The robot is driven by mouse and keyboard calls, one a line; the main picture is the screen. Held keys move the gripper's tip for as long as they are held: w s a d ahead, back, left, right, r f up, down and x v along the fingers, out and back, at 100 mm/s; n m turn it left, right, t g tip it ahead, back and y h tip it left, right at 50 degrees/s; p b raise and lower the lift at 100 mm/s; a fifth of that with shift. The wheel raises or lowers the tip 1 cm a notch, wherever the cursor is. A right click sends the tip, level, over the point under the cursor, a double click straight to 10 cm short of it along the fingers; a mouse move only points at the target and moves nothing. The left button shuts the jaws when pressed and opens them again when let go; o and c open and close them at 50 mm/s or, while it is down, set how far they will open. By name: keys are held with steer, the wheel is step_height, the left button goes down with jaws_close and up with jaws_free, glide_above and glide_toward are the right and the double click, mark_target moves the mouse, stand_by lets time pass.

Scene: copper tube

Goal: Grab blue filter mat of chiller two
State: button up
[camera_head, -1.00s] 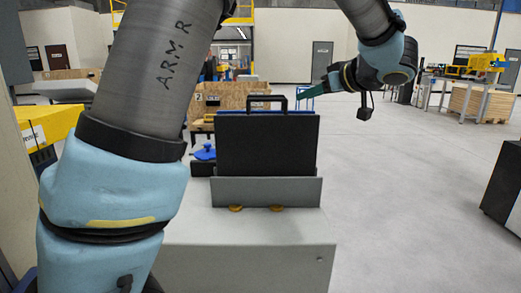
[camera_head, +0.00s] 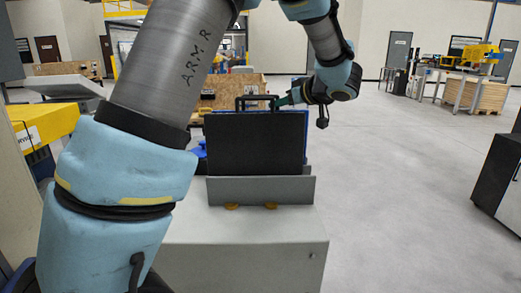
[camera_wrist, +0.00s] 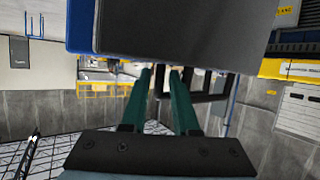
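A black panel (camera_head: 255,145) with a black handle (camera_head: 257,98) on top stands upright in a grey holder on a grey cabinet. A blue sheet (camera_head: 306,133) shows along its edge, just behind it; which of these is the filter mat I cannot tell for sure. My gripper (camera_head: 284,101) is at the right end of the handle in the head view. In the wrist view my two green fingers (camera_wrist: 160,75) are apart with a gap between them. There the handle (camera_wrist: 219,95) lies beside and partly behind the right finger, and the black panel (camera_wrist: 180,30) fills the top.
The grey holder plate (camera_head: 260,190) stands in front of the panel, on the cabinet (camera_head: 245,250). A dark cabinet (camera_head: 500,180) stands at the right edge. The floor (camera_head: 400,190) between is clear. A wooden crate (camera_head: 225,92) stands behind.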

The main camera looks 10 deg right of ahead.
steer(key=shift+c, duration=0.4)
jaws_close()
stand_by(0.9)
